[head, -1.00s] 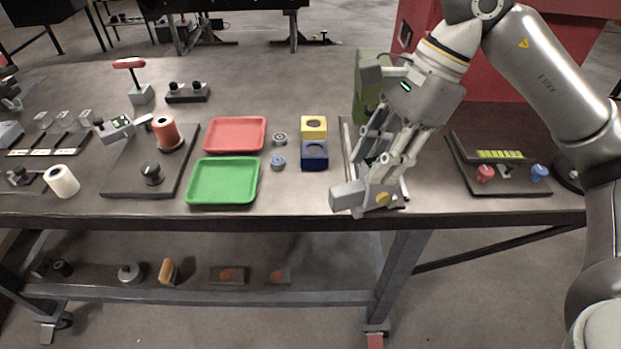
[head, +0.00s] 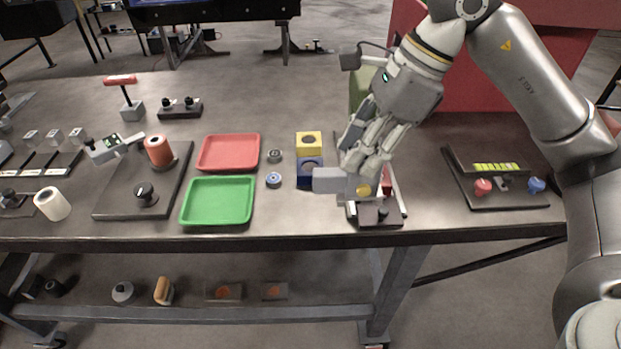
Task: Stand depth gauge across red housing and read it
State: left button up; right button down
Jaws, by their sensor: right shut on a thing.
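My right gripper (head: 366,172) is shut on a grey block-like piece with a round yellow face, which I take for the depth gauge (head: 328,181). The gauge lies crosswise below the fingers, its grey end pointing left. A small red part, likely the red housing (head: 388,181), shows just right of the fingers on a dark fixture board (head: 396,212). Most of it is hidden by the gripper and gauge. I cannot tell whether the gauge touches the housing. My left gripper is not in view.
Left of the gripper stand a blue block (head: 305,180) and a yellow block (head: 309,143). Farther left are a green tray (head: 217,222) and a red tray (head: 229,170). A board with red and blue knobs (head: 512,202) lies right. Bare table separates it from the fixture.

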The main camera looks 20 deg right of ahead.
jog(key=w+a+f+p, duration=0.4)
jog(key=w+a+f, duration=0.1)
jog(key=w+f, duration=0.4)
notch_tip(320, 180, down, 2)
jog(key=shift+w+f, duration=0.1)
jog(key=shift+w, duration=0.15)
jog(key=shift+a+f, duration=0.1)
jog(key=shift+f, duration=0.15)
jog(key=c, duration=1.1)
grip_release()
jog(key=shift+r, duration=0.1)
